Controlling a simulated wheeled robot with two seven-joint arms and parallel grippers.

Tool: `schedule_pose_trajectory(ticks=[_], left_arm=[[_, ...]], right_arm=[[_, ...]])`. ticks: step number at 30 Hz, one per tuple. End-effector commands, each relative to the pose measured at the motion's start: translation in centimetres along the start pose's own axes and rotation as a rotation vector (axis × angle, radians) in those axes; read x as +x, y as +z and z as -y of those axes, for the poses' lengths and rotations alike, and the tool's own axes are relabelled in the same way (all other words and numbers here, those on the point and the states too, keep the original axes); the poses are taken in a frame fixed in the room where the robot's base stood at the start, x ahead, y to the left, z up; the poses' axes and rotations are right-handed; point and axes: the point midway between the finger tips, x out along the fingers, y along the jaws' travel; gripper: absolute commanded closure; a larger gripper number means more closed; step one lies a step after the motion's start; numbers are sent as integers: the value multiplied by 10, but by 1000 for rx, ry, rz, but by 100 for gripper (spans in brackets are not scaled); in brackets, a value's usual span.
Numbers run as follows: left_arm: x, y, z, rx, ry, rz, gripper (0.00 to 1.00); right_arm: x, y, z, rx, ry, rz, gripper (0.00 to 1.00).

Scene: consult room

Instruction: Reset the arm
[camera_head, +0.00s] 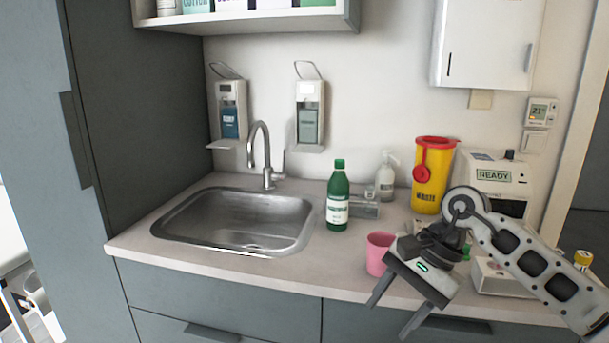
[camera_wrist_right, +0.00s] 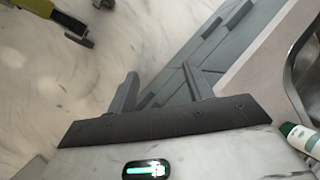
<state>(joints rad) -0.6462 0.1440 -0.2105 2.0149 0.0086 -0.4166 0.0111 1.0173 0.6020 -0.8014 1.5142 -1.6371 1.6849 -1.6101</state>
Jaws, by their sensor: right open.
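My right gripper (camera_head: 398,311) is open and empty. In the head view its arm comes in from the right, and its fingers point down in front of the counter's front edge. A pink cup (camera_head: 379,252) stands on the counter just behind the gripper, partly hidden by it. In the right wrist view the two fingers (camera_wrist_right: 160,92) are spread, with floor and grey drawer fronts beyond them. My left gripper is not in either view.
The counter (camera_head: 150,250) holds a sink (camera_head: 240,218), a green bottle (camera_head: 338,198), a clear pump bottle (camera_head: 385,177), a yellow waste bin (camera_head: 432,178) and a white device (camera_head: 490,172). A white wall cabinet (camera_head: 487,40) hangs above.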

Motion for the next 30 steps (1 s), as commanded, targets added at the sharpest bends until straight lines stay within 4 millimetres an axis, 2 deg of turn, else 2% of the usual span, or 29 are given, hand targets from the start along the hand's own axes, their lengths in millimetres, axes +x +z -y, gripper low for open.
schedule_pose_trajectory(ticks=[1, 4, 6, 9, 10, 12, 14, 17, 19, 20, 22, 24, 27, 30], left_arm=[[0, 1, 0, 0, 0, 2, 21], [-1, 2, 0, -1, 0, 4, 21], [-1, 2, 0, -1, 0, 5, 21], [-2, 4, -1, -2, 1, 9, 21], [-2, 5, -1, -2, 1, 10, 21], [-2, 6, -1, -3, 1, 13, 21], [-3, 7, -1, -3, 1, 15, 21], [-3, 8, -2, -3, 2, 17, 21], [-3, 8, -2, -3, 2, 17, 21], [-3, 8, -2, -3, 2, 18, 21], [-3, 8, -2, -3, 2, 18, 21], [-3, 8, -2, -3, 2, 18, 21], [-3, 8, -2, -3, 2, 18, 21], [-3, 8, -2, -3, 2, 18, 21]], right_arm=[[18, 15, 4, 39, -41, 84, 49], [49, 54, 16, 173, -148, 306, 49], [66, 90, 26, 337, -235, 531, 49], [70, 130, 41, 674, -336, 915, 49], [68, 136, 45, 791, -357, 1032, 49], [61, 138, 50, 1080, -380, 1306, 49], [57, 127, 48, 1347, -380, 1538, 49], [64, 90, 30, 1818, -334, 1916, 49], [82, 60, 2, 2159, -271, 2174, 49], [94, 47, -13, -2148, 222, -2123, 49], [123, 25, -53, -1917, 115, -1833, 49], [152, 14, -92, -1711, 43, -1599, 49], [188, 13, -142, -1467, -18, -1342, 49], [212, 19, -178, -1293, -49, -1167, 49]])
